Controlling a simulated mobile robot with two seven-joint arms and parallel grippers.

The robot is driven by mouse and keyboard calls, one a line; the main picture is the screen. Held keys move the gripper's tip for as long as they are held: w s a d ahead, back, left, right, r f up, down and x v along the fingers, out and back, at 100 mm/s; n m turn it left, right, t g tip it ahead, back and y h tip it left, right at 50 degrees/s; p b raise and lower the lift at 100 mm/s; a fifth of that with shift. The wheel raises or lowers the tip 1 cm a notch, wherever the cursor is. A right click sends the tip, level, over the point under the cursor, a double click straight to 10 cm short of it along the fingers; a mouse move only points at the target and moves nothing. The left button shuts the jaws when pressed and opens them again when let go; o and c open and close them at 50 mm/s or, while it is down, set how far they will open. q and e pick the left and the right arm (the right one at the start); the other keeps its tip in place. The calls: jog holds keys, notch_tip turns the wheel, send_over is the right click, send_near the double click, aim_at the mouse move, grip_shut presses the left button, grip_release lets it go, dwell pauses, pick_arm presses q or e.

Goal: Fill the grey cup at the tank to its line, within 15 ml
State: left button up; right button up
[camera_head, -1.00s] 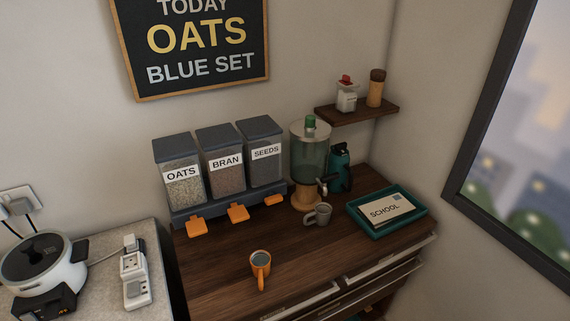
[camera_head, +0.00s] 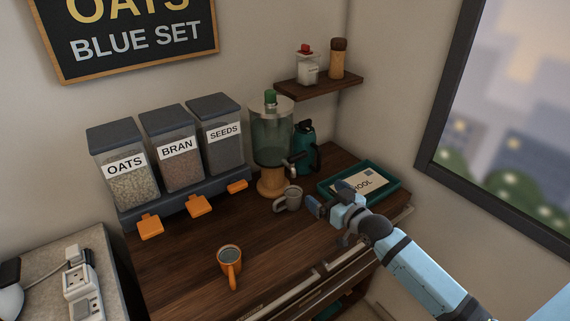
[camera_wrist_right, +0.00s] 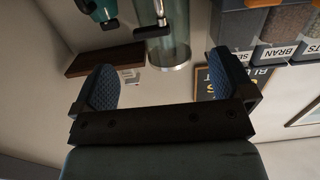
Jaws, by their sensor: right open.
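The grey cup (camera_head: 292,199) stands upright on the wooden counter, just in front of the tank's wooden base. Its handle points to the lower left. Its line and its contents are too small to make out. The tank (camera_head: 272,140) is a clear cylinder with a green knob and a dark tap (camera_head: 293,160) on its right front. It also shows upside down in the right wrist view (camera_wrist_right: 172,48). My right gripper (camera_head: 328,197) is open and empty, just right of the cup and apart from it. In the right wrist view nothing is between its fingers (camera_wrist_right: 165,82). My left gripper is out of view.
A teal tray (camera_head: 391,190) with a school card lies beside my right gripper. A teal jug (camera_head: 306,147) stands behind the tap. Dispensers (camera_head: 175,155) line the left back. The counter's middle is clear.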

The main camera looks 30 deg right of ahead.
aim_at(300, 156)
jog(key=shift+t, duration=0.4)
jog(key=w+r, duration=0.1)
jog(key=w, duration=0.4)
jog(key=w+r, duration=0.1)
jog(key=w, duration=0.4)
jog(key=w+r+p, duration=0.1)
jog(key=w, duration=0.3)
jog(key=shift+w+d+r, duration=0.15)
jog(key=shift+w+d, duration=0.25)
jog(key=shift+w, duration=0.4)
